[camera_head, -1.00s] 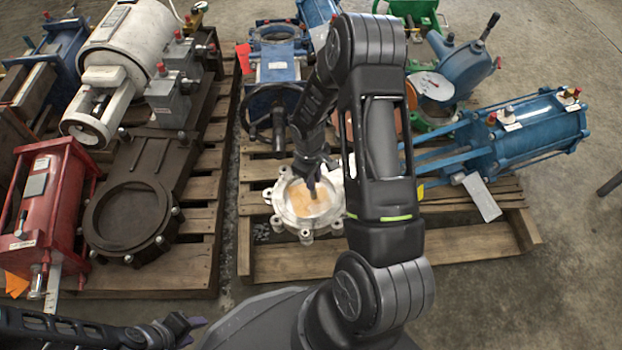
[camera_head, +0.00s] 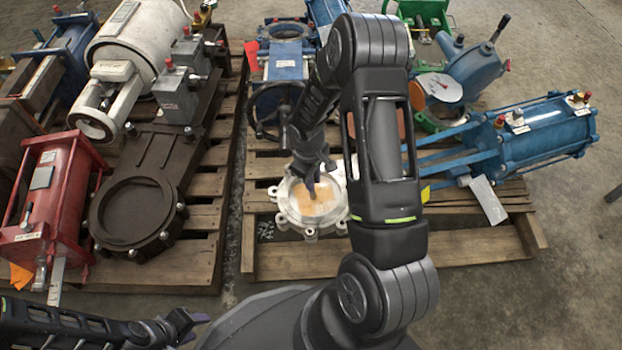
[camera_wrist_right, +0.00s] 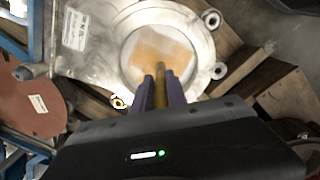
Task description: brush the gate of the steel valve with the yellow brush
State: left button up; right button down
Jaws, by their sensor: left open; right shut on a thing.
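The steel valve (camera_head: 286,212) lies flat on the right-hand pallet, with a round bolted flange around its gate (camera_head: 318,203). The gate is pale with orange-brown patches, and it also shows in the right wrist view (camera_wrist_right: 150,45). My right gripper (camera_head: 309,184) reaches down over the gate. It is shut on the yellow brush (camera_wrist_right: 160,88), which shows as a narrow yellow-brown strip between the purple fingers in the right wrist view. The brush's tip points at the gate; I cannot tell whether it touches. My left gripper (camera_head: 198,325) is open and empty at the lower left.
A blue valve (camera_head: 283,65) and a blue actuator (camera_head: 540,130) share the right-hand pallet (camera_head: 390,258). A dark valve (camera_head: 135,212), a red actuator (camera_head: 58,195) and a white one (camera_head: 140,45) crowd the left pallet. Bare concrete lies at the right.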

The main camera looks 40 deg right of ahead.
jog(key=shift+s+d+r, duration=0.1)
jog(key=shift+s+d, duration=0.3)
jog(key=shift+d, duration=0.45)
jog(key=w+d, duration=0.3)
dwell(0.3)
jog(key=shift+s+d+r, duration=0.15)
jog(key=shift+s+d, duration=0.35)
jog(key=shift+d, duration=0.35)
